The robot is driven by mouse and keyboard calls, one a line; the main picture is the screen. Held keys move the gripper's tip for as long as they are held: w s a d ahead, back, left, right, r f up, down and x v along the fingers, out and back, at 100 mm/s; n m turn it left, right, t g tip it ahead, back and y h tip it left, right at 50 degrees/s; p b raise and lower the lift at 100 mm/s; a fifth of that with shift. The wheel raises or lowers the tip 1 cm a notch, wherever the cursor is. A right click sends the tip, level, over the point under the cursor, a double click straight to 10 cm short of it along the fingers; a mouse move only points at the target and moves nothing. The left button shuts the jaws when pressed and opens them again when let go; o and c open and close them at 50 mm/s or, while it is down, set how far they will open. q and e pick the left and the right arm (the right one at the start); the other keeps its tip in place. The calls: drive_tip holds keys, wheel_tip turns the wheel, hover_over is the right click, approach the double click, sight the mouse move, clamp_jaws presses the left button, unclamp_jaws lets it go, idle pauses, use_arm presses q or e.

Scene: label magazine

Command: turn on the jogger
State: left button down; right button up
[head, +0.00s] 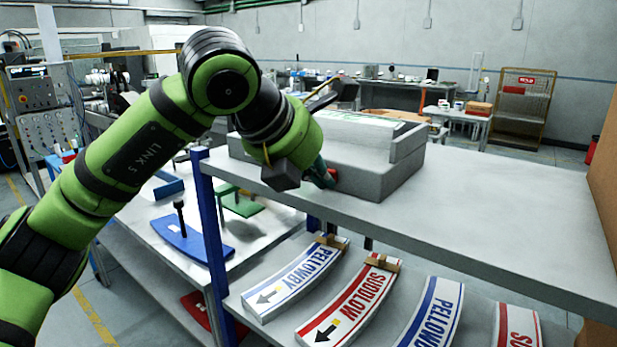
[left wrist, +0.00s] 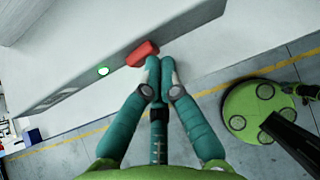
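The jogger, a grey box-shaped machine (head: 378,168), stands on the grey shelf top (head: 480,195) with white paper (head: 365,119) on it. A red switch (left wrist: 142,54) sticks out from its grey front face in the left wrist view, beside a small round green-and-white button or lamp (left wrist: 103,71). A bit of the red also shows in the head view (head: 334,174), mostly behind the gripper. My left gripper (left wrist: 160,62) has its teal fingertips together, empty, right at the switch's right end. I cannot tell whether they touch. My right gripper is not in view.
Curved label plates (head: 345,307) lie on the lower shelf. A blue post (head: 211,235) stands at the shelf's left corner. A side table (head: 260,240) holds blue and green parts. The shelf top right of the jogger is clear.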

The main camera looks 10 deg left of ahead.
use_arm(q)
drive_tip(key=shift+w+a, duration=0.15)
drive_tip(key=shift+a, duration=0.05)
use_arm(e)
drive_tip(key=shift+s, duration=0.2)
use_arm(q)
drive_tip(key=shift+w+a, duration=0.2)
drive_tip(key=shift+a, duration=0.25)
drive_tip(key=shift+w+a, duration=0.15)
drive_tip(key=shift+w, duration=0.05)
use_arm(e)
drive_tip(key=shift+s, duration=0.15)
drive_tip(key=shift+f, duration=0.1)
use_arm(q)
drive_tip(key=shift+s, duration=0.1)
